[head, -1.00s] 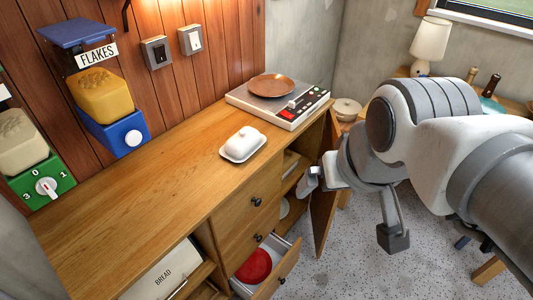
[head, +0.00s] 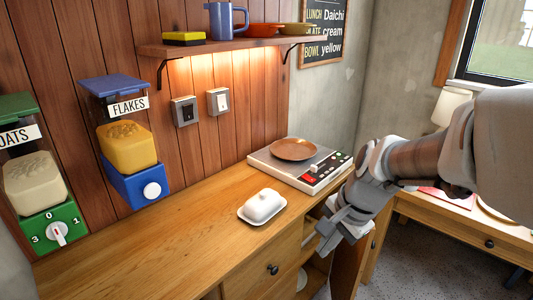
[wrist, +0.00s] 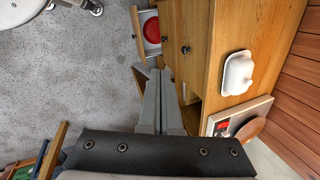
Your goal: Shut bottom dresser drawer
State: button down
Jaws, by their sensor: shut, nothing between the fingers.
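The wrist view shows the open bottom drawer (wrist: 139,31) of the wooden dresser (wrist: 194,55), pulled out from its front, with a red round item (wrist: 151,30) inside. The drawer is below the head view now. The dresser top (head: 190,250) and an upper drawer front with a dark knob (head: 272,269) show in the head view. My gripper (wrist: 161,75) is shut and empty, beside the dresser front and apart from the open drawer. It also shows in the head view (head: 326,240), near the dresser's right end.
A swung-open cabinet door (head: 348,262) stands close to my gripper. A white butter dish (head: 263,205) and a scale with a brown plate (head: 295,150) sit on the dresser top. A wooden side table (head: 455,232) stands at right. Speckled floor (wrist: 70,80) lies clear before the drawer.

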jog(key=w+d+f+m+g+y+b, duration=0.1)
jog(key=w+d+f+m+y+b, duration=0.3)
jog(key=f+m, duration=0.85)
jog(key=w+f+m+g+h+b, duration=0.15)
jog(key=w+f+m, duration=0.45)
jog(key=f, duration=1.4)
jog(key=s+f+m+y+b, duration=0.1)
jog(key=s+f+m+b, duration=0.15)
jog(key=f+m, duration=0.6)
jog(key=s+f+m+y+b, duration=0.1)
jog(key=s+f+m, duration=0.25)
jog(key=f, duration=0.95)
jog(key=s+f+m+y+b, duration=0.1)
jog(key=s+f+m+b, duration=0.3)
jog(key=f, duration=0.7)
jog(key=w+a+f+b, duration=0.1)
jog(key=w+a+f, duration=0.3)
jog(key=a+f, duration=0.3)
jog(key=shift+a+f, duration=0.35)
jog(key=shift+a, duration=0.5)
jog(key=shift+w+t+h, duration=0.1)
jog(key=shift+t+h, duration=0.15)
jog(key=shift+a, duration=0.1)
